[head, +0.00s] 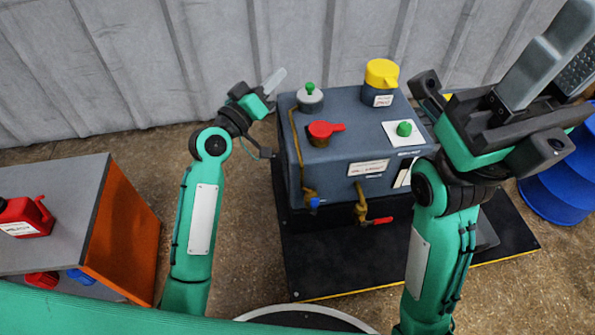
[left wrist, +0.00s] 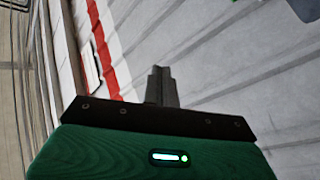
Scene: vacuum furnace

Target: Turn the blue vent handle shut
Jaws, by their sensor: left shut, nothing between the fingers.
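The blue vent handle (head: 315,203) is small and sits at the foot of a brass pipe (head: 297,150) on the front left of the grey furnace box (head: 340,140). It is too small to tell its angle. My left gripper (head: 277,78) is shut and empty, raised beside the box's upper left corner, above and apart from the handle. Its shut fingers also show in the left wrist view (left wrist: 161,86), where the handle is not seen. My right gripper (head: 560,60) is large at the upper right, away from the handle; its fingers are partly cut off.
A red-handled brass valve (head: 378,221) sits right of the blue handle. The box top carries a red knob (head: 324,132), a yellow cap (head: 381,74) and green buttons. A side table (head: 85,190) with a red can stands left; a blue drum (head: 560,180) stands right.

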